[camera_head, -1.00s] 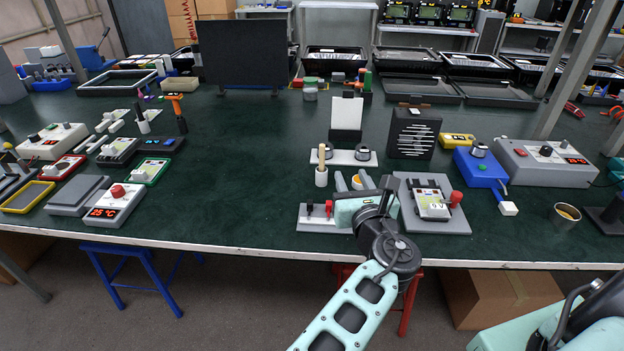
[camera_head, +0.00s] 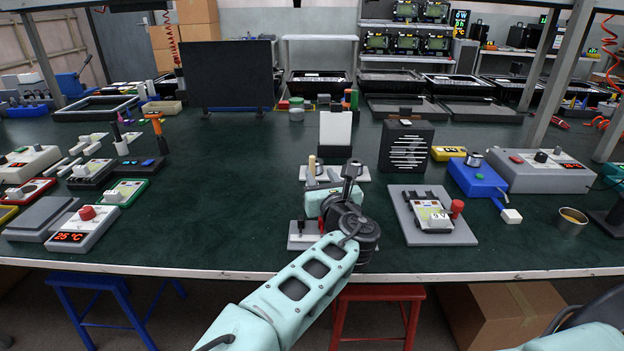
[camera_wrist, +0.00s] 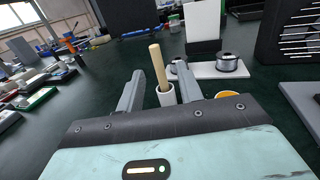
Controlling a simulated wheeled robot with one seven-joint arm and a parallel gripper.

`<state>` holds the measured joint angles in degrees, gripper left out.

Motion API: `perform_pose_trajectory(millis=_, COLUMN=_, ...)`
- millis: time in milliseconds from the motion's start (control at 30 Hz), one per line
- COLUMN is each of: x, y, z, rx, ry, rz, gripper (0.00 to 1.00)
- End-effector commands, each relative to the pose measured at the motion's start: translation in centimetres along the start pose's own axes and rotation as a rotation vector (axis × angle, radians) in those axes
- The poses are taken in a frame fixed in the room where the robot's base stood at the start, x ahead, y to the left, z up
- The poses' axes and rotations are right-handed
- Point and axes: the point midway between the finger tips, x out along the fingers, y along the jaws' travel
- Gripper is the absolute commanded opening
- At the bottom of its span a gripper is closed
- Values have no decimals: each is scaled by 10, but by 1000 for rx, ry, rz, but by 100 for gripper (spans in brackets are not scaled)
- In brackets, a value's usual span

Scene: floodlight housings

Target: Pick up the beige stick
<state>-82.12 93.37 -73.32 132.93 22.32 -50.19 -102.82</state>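The beige stick (camera_wrist: 158,66) stands nearly upright in a small white cup (camera_wrist: 167,95), straight ahead of my gripper in the wrist view. In the head view the stick (camera_head: 312,166) shows just behind my gripper, and its cup is mostly hidden by my arm. My gripper (camera_wrist: 157,85) is open, with one finger on each side of the line to the stick. The stick and cup appear beyond or level with the fingertips; the exact gap is hard to tell. Nothing is held.
A white base with metal spools (camera_wrist: 226,60) stands just behind and right of the cup. An orange-topped cup (camera_wrist: 226,95) is near the right finger. A black slotted speaker-like box (camera_head: 406,148) and a grey fixture board (camera_head: 402,230) stand to the right.

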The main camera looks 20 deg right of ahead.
Motion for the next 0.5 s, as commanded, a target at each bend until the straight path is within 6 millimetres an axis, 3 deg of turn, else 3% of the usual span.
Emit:
perform_pose_trajectory(millis=267, x=23, y=1, z=-2, rx=1, ry=1, rz=0, gripper=36)
perform_pose_trajectory(millis=500, x=56, y=4, z=-7, rx=2, ry=1, rz=-1, gripper=36)
